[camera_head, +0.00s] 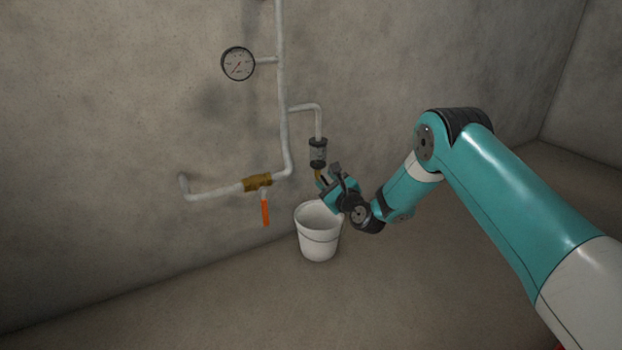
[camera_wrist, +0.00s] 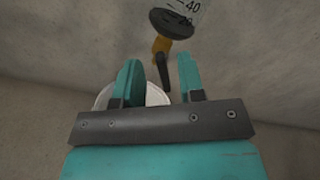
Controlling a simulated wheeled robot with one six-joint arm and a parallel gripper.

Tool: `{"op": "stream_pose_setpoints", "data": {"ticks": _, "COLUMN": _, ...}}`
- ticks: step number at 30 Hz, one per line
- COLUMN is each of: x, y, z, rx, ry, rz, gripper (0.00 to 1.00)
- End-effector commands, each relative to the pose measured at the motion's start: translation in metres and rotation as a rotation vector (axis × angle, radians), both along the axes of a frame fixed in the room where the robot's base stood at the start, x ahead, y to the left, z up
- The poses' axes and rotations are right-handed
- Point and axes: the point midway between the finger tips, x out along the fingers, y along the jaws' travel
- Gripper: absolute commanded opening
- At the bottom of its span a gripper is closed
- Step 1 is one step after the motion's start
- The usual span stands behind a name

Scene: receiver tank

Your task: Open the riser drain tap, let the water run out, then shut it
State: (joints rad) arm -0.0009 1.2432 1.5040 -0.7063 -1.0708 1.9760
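The drain tap is a small brass body (camera_wrist: 161,45) under a sight glass (camera_head: 318,152), with a dark lever (camera_wrist: 166,76) hanging down in the wrist view. In the head view my gripper mostly hides the tap. My gripper (camera_wrist: 160,65) is open, its two teal fingers spread with the lever showing between them. I see a gap on each side of the lever. In the head view my gripper (camera_head: 325,181) is at the tap, just above the white bucket (camera_head: 318,244). No running water is visible.
A white riser pipe (camera_head: 282,90) runs down the concrete wall with a round gauge (camera_head: 238,64) on a side branch. A brass valve (camera_head: 257,182) with an orange lever (camera_head: 266,213) sits left of the tap. The floor in front is clear.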

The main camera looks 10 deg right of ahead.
Motion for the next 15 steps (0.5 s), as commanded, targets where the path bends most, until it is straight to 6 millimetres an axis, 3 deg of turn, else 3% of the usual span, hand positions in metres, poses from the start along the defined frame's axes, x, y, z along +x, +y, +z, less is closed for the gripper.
{"op": "stream_pose_setpoints", "data": {"ticks": 11, "x": 0.0027, "y": -0.0031, "z": -0.0001, "rx": 0.001, "ry": 0.001, "rz": -0.006, "gripper": 0.36}}
{"op": "stream_pose_setpoints", "data": {"ticks": 15, "x": 0.0027, "y": -0.0019, "z": 0.0000, "rx": 0.001, "ry": 0.001, "rz": -0.005, "gripper": 0.09}}
